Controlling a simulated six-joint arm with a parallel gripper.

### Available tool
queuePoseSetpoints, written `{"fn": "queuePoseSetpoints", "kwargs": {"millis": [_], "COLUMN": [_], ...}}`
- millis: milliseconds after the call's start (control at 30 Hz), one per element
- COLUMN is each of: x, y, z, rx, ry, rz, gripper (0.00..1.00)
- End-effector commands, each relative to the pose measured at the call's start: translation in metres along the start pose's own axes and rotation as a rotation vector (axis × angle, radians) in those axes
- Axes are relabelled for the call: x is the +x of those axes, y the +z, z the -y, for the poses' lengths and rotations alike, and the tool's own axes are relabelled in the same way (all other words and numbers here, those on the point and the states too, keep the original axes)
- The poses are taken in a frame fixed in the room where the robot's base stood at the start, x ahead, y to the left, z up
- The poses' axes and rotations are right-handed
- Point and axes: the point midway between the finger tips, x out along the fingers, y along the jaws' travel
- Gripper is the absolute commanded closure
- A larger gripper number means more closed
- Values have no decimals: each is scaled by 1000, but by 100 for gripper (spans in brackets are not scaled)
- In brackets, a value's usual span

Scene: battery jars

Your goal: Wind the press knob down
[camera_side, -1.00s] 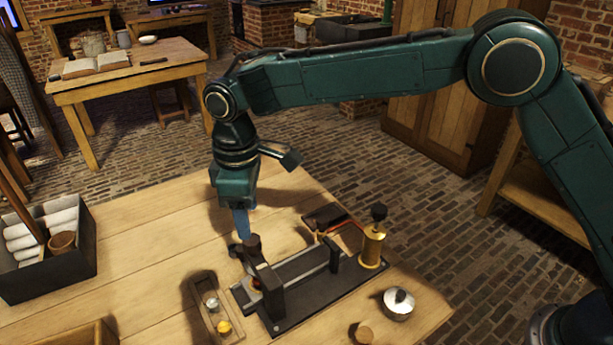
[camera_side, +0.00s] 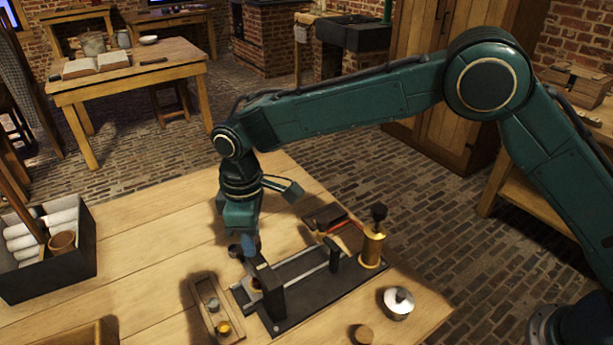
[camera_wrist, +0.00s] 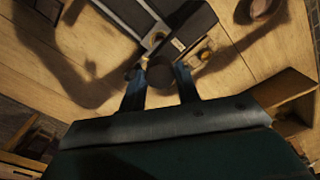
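The press is a black frame on a dark base plate (camera_side: 318,300) with an upright post (camera_side: 268,290) at its near left end. My gripper (camera_side: 250,243) points down at the top of this post. In the wrist view, a dark round knob (camera_wrist: 160,72) sits between the two blue fingertips of my gripper (camera_wrist: 160,85). The fingers stand apart, one on each side of the knob. I cannot tell whether they press on it. In the side view the finger hides the knob.
A brass cylinder with a black top (camera_side: 373,245) stands at the base's right end.

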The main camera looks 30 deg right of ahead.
Motion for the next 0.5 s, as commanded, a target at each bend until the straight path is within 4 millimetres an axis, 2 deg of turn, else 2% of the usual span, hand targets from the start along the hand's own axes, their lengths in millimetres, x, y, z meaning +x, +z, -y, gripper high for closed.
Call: {"fn": "queuePoseSetpoints", "kwargs": {"millis": [33, 100, 500], "x": [0, 0, -1], "y": [0, 0, 0], "z": [0, 0, 0], "rx": [0, 0, 49], "ry": [0, 0, 0], "rz": [0, 0, 0], "gripper": [81, 91, 91]}}
